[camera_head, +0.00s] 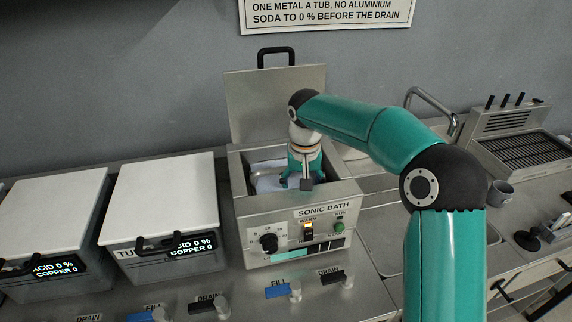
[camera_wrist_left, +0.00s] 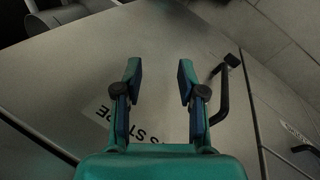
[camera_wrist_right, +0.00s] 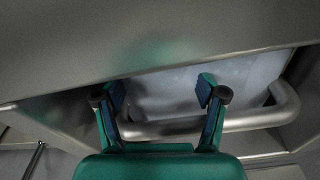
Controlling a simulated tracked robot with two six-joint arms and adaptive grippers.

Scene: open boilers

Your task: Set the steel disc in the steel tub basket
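My right gripper (camera_head: 304,182) reaches down into the open sonic bath (camera_head: 295,208). In the right wrist view my right gripper (camera_wrist_right: 161,90) is open, with its fingertips apart in front of a pale bluish surface (camera_wrist_right: 165,92) and a thick metal bar (camera_wrist_right: 250,118). A pale bluish shape (camera_head: 266,180) shows in the bath beside the gripper; I cannot tell what it is. My left gripper (camera_wrist_left: 158,75) is open and empty in front of a grey cabinet panel with a partly hidden label. I cannot make out the steel disc or a steel tub basket.
Two white-lidded tubs (camera_head: 165,195) (camera_head: 50,212) stand left of the bath; their displays read acid and copper. The bath's raised lid (camera_head: 275,105) stands behind it. A sink (camera_head: 385,245), a cup (camera_head: 498,193) and a vented unit (camera_head: 525,145) are at the right.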

